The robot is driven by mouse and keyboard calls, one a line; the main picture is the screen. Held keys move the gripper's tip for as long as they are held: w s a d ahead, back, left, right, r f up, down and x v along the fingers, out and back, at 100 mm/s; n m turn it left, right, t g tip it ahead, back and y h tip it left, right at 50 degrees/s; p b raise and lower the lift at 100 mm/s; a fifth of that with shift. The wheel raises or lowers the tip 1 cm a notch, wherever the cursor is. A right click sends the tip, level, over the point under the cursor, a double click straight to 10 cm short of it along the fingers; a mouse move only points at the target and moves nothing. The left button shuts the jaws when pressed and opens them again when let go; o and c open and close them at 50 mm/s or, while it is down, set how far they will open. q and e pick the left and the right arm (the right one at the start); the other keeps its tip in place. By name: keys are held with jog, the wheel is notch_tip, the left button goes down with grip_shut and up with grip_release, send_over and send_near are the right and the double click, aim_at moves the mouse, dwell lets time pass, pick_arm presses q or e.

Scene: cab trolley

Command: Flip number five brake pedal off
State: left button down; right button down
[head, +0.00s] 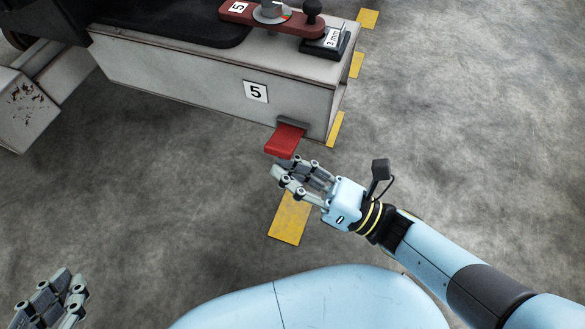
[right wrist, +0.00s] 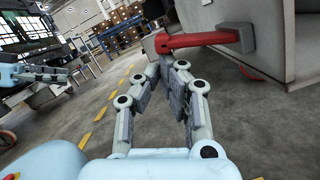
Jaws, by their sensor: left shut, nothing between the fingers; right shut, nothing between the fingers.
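The red brake pedal (head: 284,140) sticks out from the low end of the grey trolley side, below and right of a white "5" label (head: 256,91). In the right wrist view the pedal (right wrist: 205,38) reaches left from the trolley wall, about level, its outer end just above my fingertips. My right gripper (head: 279,167) is shut and empty, just in front of the pedal's outer end; I cannot tell whether they touch. It fills the middle of the right wrist view (right wrist: 173,66). My left gripper (head: 65,279) is shut and empty at the bottom left, far from the pedal.
The trolley (head: 180,70) carries a dark seat, a red plate (head: 270,14) marked "5" with a knob, and a "3 mm" block (head: 329,40). Yellow floor marks (head: 289,218) run past its end. The concrete floor around my grippers is clear.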

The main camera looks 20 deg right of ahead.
dwell(0.4)
jog(key=v, duration=1.2)
jog(key=shift+d, duration=0.1)
